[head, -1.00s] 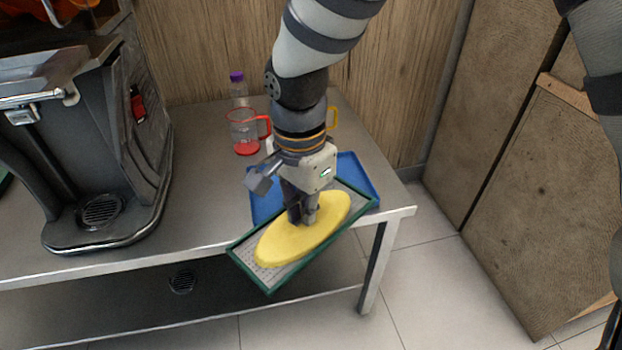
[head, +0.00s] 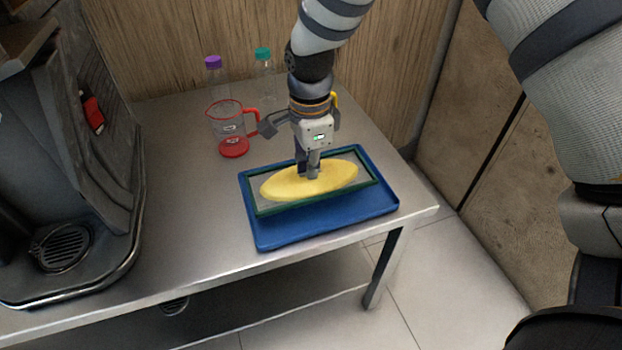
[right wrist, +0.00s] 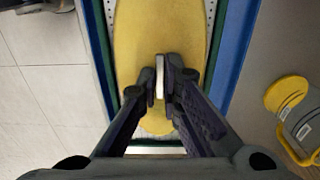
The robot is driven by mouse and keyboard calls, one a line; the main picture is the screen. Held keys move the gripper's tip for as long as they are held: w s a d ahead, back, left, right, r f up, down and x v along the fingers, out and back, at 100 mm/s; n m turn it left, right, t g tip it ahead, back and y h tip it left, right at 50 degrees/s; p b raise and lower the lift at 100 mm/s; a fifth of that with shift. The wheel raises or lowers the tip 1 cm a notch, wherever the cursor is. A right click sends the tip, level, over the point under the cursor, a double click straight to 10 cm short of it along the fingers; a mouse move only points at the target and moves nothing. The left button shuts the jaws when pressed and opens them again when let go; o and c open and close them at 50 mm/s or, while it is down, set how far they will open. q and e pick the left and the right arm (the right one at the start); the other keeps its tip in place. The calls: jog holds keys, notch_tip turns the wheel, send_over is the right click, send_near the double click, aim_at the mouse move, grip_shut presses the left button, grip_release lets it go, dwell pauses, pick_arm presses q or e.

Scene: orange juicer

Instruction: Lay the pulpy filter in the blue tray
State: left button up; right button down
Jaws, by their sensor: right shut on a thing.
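The pulpy filter (head: 335,178) is a rectangular mesh with a dark green frame and an oval mound of yellow pulp on it. It is over the back part of the blue tray (head: 320,227), within the tray's outline; whether it touches the tray floor is unclear. My right gripper (head: 308,170) points down at the filter's middle and is shut on it. In the right wrist view the fingertips (right wrist: 163,88) close on a thin pale piece above the pulp (right wrist: 150,40). My left gripper is not in view.
A clear jug with a red rim and handle (head: 232,128) stands left of the tray. Bottles with purple (head: 213,62) and teal (head: 263,53) caps stand behind. A yellow-rimmed jug (right wrist: 288,95) is close by. The juicer (head: 75,170) fills the left. The table's front edge is near the tray.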

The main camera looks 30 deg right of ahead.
jog(key=shift+w+d+f, duration=0.25)
jog(key=shift+d+f, duration=0.45)
jog(key=shift+f, duration=0.25)
jog(key=f, duration=0.3)
jog(key=shift+w+d+f+b, duration=0.15)
jog(key=shift+d+f+b, duration=0.15)
jog(key=shift+f+b, duration=0.1)
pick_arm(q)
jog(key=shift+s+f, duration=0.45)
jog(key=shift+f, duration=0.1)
pick_arm(e)
jog(key=shift+r, duration=0.15)
jog(key=c, duration=2.2)
grip_release()
jog(key=shift+f, duration=0.2)
jog(key=o, duration=0.4)
